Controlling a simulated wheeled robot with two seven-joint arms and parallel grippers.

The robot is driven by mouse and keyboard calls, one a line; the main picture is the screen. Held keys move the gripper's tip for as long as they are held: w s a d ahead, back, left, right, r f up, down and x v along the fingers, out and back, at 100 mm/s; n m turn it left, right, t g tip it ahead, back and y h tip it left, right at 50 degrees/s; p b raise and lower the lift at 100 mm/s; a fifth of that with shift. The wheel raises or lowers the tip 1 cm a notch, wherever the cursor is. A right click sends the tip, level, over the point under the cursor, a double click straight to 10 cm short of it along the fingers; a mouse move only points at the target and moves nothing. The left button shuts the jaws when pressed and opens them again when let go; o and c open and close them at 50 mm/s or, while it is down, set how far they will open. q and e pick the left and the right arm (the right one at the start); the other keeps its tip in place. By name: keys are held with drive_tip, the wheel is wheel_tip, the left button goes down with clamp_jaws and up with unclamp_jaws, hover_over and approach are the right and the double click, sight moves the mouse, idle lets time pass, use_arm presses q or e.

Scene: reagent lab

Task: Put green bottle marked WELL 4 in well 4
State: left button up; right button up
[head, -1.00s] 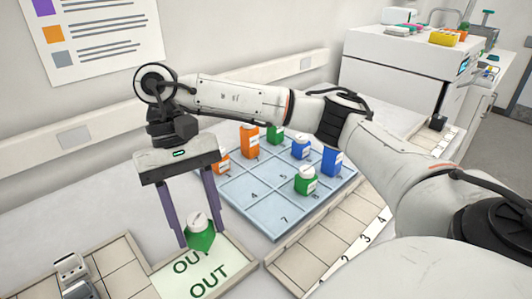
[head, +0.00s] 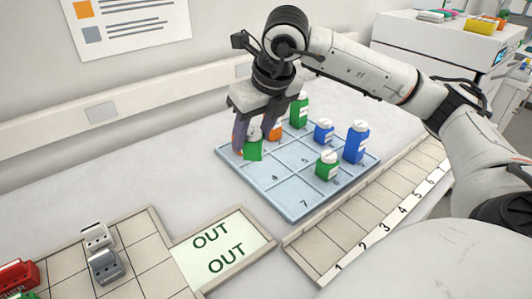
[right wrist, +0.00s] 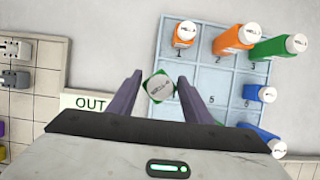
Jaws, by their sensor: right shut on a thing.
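My right gripper (head: 255,143) is shut on a green bottle (head: 253,150) with a white cap. In the right wrist view the bottle's cap (right wrist: 160,87) shows between the fingers, with small lettering that seems to read WELL 4. The blue well tray (head: 290,208) has numbered square wells. The well marked 4 (head: 275,178) looks empty in the head view. The held bottle is at the tray's left side, near wells 1 and 4; its height above the tray is hard to tell. My left gripper is not in view.
Orange bottles (right wrist: 233,40) and a tall green one (head: 299,110) stand along the tray's far row. Blue bottles (head: 356,142) and another green bottle (head: 327,166) occupy other wells. The OUT mat (head: 245,244) is bare. A numbered rack (head: 350,222) lies to the right.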

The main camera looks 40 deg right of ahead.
drive_tip(key=d+r+m+g+h, duration=0.1)
drive_tip(key=d+r+m+h, duration=0.2)
drive_tip(key=m, duration=0.5)
drive_tip(key=shift+m+g, duration=0.4)
drive_tip(key=shift+m, duration=0.1)
drive_tip(key=shift+s+a+f+b+x, duration=0.15)
drive_tip(key=shift+s+a+b+x, duration=0.15)
drive_tip(key=shift+x, duration=1.45)
drive_tip(key=shift+s+a+f+b+x, duration=0.2)
drive_tip(key=shift+s+a+b+x, duration=0.15)
drive_tip(key=shift+x, duration=1.4)
drive_tip(key=shift+s+a+f+b+x, duration=0.15)
drive_tip(key=shift+s+b+x, duration=0.2)
drive_tip(key=shift+x, duration=1.35)
drive_tip(key=shift+w+f, duration=0.1)
drive_tip(key=o, duration=1.1)
drive_tip(key=shift+c, duration=0.2)
drive_tip(key=p+v, duration=0.4)
drive_tip(key=v, duration=0.8)
